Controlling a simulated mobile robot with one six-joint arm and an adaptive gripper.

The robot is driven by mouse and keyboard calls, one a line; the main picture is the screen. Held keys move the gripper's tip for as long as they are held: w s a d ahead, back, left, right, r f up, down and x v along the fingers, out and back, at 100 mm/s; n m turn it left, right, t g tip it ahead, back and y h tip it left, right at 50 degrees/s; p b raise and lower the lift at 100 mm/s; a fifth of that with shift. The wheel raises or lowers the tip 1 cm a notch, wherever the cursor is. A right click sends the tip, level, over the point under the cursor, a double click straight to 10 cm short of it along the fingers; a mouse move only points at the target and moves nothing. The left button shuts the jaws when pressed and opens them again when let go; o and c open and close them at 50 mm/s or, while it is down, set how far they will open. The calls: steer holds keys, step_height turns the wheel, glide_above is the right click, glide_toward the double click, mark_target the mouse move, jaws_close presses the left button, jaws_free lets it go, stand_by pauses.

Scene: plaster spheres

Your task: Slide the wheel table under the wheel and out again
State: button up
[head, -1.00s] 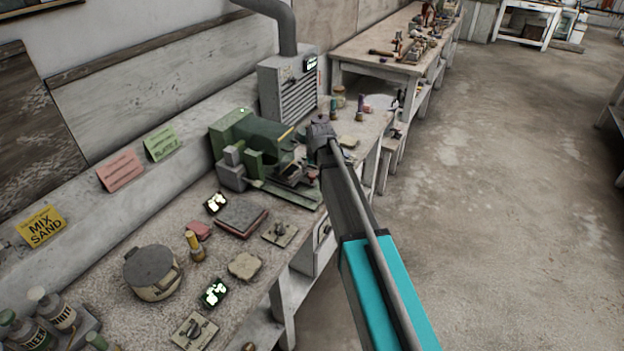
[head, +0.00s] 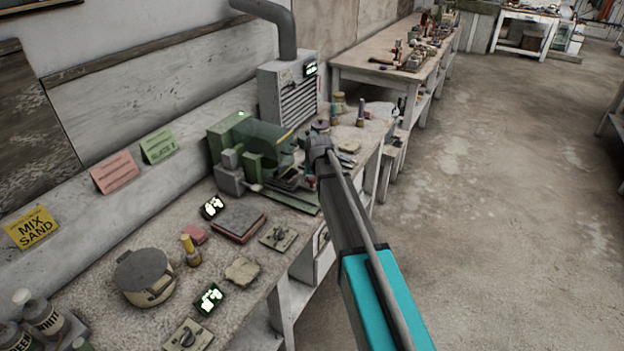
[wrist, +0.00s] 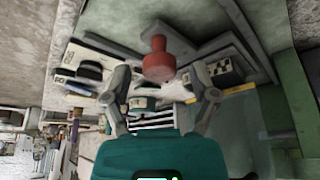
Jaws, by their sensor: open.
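The green machine (head: 232,132) stands on the long bench, with a flat green base and dark metal parts at its right end. I take the dark slide with the red knob (wrist: 158,62) to be the wheel table; the knob stands up from a grey bar in the wrist view. My gripper (wrist: 160,92) is open, its two fingers spread to either side of the knob's line, and nothing is held. In the head view my arm's end hides part of the machine's right side. The wheel itself is not clearly visible.
A grey vented box (head: 288,90) with a duct stands behind the machine. A dark red-edged block (head: 239,222), a round lidded pot (head: 145,275) and small plates lie on the near bench. Jars (head: 338,103) stand beyond my wrist. Open floor (head: 490,200) is on the right.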

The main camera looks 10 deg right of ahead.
mark_target(303, 184)
jaws_close()
steer(key=shift+w+a, duration=0.6)
steer(key=shift+a, duration=0.25)
steer(key=shift+w+a, duration=0.6)
steer(key=shift+a, duration=0.2)
jaws_free()
steer(key=shift+s+d, duration=0.1)
steer(key=shift+d, duration=0.05)
steer(key=shift+s+d, duration=0.25)
steer(key=shift+d, duration=0.1)
steer(key=shift+s+d+r+p, duration=0.25)
steer(key=shift+s+d, duration=0.25)
steer(key=shift+d, duration=0.15)
steer(key=shift+s+d+r+p, duration=0.15)
steer(key=shift+s+d+p, duration=0.05)
steer(key=shift+s+d, duration=0.35)
steer(key=p+v, duration=1.2)
steer(key=shift+s+r, duration=0.15)
steer(key=shift+r, duration=0.25)
